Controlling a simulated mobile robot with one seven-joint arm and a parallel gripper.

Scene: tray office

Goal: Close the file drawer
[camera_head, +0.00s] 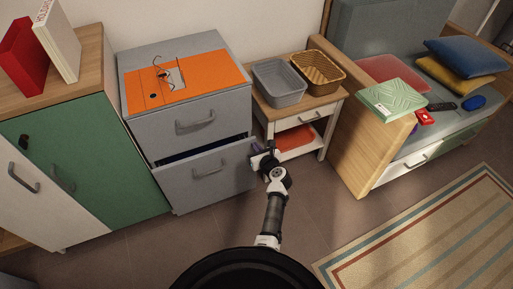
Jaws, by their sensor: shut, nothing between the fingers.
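The grey file cabinet (140,60) stands against the wall left of centre, with two drawers. Its upper drawer (200,122) looks shut. The lower file drawer (180,186) is pulled out part way, with a dark gap along its top edge. My gripper (258,148) is by the right front edge of the lower drawer, to the right of its handle (208,172). The gripper is small here and I cannot tell if it touches the drawer. It holds nothing.
A small side table (330,104) with a grey basket (279,95) and a wicker basket (318,86) stands just right of the cabinet, close to my arm. A green and white cupboard (110,165) is at left. The floor (170,245) in front of the drawer is clear.

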